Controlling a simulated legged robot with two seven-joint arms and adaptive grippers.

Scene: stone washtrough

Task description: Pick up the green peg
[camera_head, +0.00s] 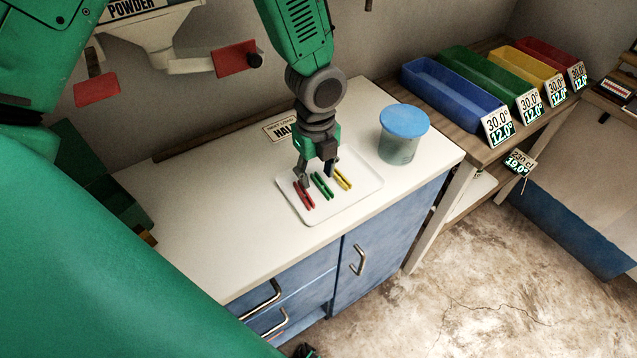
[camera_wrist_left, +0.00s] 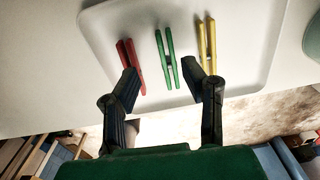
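The green peg (camera_head: 322,185) lies on a white tray (camera_head: 350,205) on the counter, between a red peg (camera_head: 304,195) and a yellow peg (camera_head: 342,179). My left gripper (camera_head: 317,174) is over the tray, pointing down, with its fingers apart and nothing between its tips. In the left wrist view the green peg (camera_wrist_left: 166,58) lies ahead of the open fingers (camera_wrist_left: 160,84), in line with the gap between them. The red peg (camera_wrist_left: 130,66) is close to the left fingertip and the yellow peg (camera_wrist_left: 207,46) close to the right one. My right gripper does not show.
A clear tub with a blue lid (camera_head: 403,122) stands right of the tray. Blue (camera_head: 449,97), green, yellow and red bins stand on a wooden shelf at the right. The counter left of the tray (camera_head: 215,220) is bare.

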